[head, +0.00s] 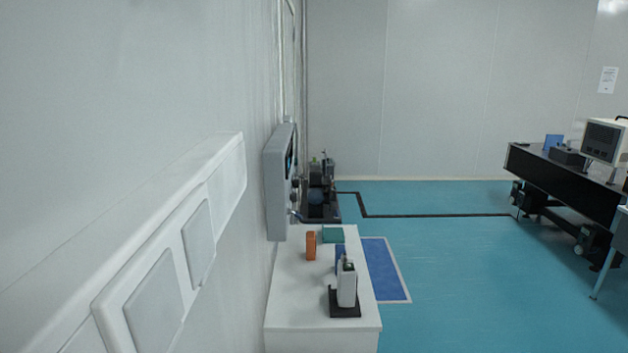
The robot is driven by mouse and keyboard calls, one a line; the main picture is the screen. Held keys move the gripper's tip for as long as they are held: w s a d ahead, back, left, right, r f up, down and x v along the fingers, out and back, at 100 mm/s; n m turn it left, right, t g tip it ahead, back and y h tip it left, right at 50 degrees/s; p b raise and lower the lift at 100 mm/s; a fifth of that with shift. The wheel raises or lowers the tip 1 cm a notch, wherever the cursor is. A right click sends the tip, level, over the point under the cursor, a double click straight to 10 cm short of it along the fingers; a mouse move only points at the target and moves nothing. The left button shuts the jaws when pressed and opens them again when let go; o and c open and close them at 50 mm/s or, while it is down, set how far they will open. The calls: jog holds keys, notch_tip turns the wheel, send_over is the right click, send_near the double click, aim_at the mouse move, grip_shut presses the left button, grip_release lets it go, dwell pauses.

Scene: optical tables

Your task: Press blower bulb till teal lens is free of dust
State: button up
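My gripper is not in view. I cannot make out a blower bulb or a teal lens for certain. A small dark blue rounded thing (316,196) sits among dark equipment beyond the white cabinet, too small to identify. A teal block (333,235) lies at the far end of the white cabinet top, and I cannot tell what it is.
The white cabinet (290,305) carries an orange block (311,245) and a white bottle (347,285) on a black base. A grey wall box (279,182) juts out above its left side. A black optical table (560,185) stands right.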

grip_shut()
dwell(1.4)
